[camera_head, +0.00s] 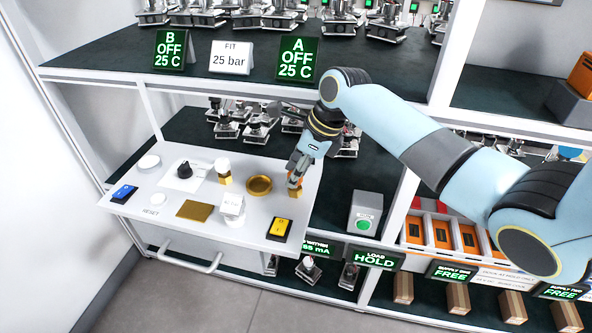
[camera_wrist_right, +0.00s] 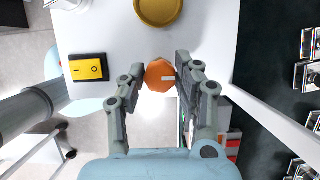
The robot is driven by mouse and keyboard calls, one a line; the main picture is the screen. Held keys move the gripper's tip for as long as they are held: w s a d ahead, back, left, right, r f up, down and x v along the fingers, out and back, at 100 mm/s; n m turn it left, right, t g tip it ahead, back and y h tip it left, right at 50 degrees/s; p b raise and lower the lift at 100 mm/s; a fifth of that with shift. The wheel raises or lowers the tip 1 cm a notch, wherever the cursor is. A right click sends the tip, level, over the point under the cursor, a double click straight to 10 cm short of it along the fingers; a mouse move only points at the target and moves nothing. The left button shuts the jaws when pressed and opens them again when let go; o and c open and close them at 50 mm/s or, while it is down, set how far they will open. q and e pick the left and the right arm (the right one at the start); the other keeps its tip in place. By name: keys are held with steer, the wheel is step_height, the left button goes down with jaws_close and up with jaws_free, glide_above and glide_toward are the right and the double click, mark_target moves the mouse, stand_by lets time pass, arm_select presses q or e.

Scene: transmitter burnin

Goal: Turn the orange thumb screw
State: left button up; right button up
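The orange thumb screw (camera_wrist_right: 160,75) shows in the right wrist view as a faceted orange knob with a small pale mark, near the corner of the white panel. In the head view it is mostly hidden behind my fingers. My right gripper (camera_wrist_right: 160,78) is open, with one finger on each side of the screw. The right finger looks very close to the knob; I cannot tell whether it touches. In the head view my right gripper (camera_head: 296,182) points down at the panel's right side. My left gripper is not in view.
A grey box with a green button (camera_head: 363,225) stands to the right. Shelves are behind.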

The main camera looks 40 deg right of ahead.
jaws_close()
